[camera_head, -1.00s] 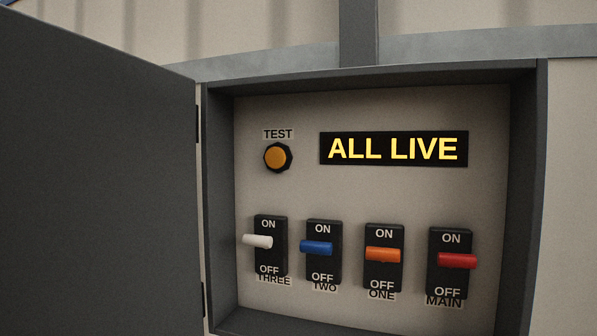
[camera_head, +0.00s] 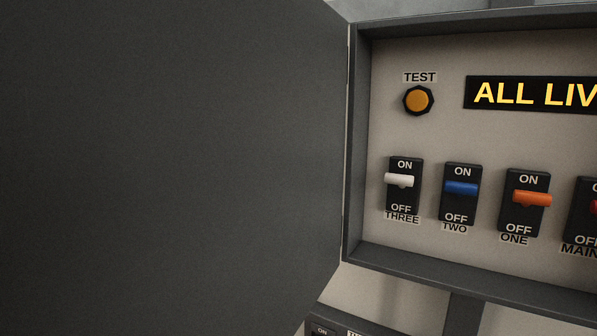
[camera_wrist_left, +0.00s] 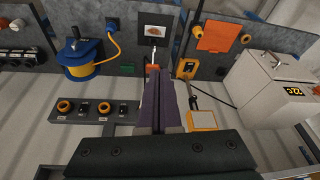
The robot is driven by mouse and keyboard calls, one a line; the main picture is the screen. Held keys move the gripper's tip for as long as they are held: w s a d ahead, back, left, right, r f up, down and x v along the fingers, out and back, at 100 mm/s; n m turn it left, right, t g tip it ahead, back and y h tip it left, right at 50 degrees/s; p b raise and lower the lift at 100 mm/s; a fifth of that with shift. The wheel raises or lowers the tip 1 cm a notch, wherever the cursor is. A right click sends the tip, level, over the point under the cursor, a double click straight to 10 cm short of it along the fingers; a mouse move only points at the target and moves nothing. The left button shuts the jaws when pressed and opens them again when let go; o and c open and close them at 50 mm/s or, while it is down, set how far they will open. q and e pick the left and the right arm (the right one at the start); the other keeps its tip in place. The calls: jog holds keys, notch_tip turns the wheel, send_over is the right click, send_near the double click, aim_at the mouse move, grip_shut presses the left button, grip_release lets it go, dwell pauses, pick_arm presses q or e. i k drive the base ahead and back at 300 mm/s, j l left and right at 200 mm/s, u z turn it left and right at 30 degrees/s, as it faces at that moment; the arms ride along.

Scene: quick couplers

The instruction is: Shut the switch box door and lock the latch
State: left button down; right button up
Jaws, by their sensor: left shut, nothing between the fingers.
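The dark grey door (camera_head: 170,170) of the switch box stands wide open on its left hinge side and fills the left half of the head view. The switch box (camera_head: 358,140) is open at the right, its right side cut off. Inside are an orange test button (camera_head: 418,100), a lit display (camera_head: 535,94) and a row of switches with white (camera_head: 399,180), blue (camera_head: 461,188) and orange (camera_head: 532,198) levers. The latch is not visible. My left gripper (camera_wrist_left: 160,75) is shut and empty in the left wrist view, away from the door. My right gripper is not in view.
In the left wrist view, a blue and yellow reel (camera_wrist_left: 82,58), a panel with knobs (camera_wrist_left: 95,109), an orange sheet (camera_wrist_left: 220,37) and a white cabinet (camera_wrist_left: 280,88) surround my gripper's outline. Another dark panel (camera_head: 335,326) shows below the switch box.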

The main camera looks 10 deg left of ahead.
aim_at(168, 167)
jog(key=j+z, duration=0.2)
jog(key=j, duration=0.15)
jog(key=k+j+z, duration=0.15)
jog(key=j, duration=0.2)
jog(key=k+j+z, duration=0.2)
jog(key=j, duration=0.15)
jog(key=j+z, duration=0.2)
jog(key=j, duration=0.15)
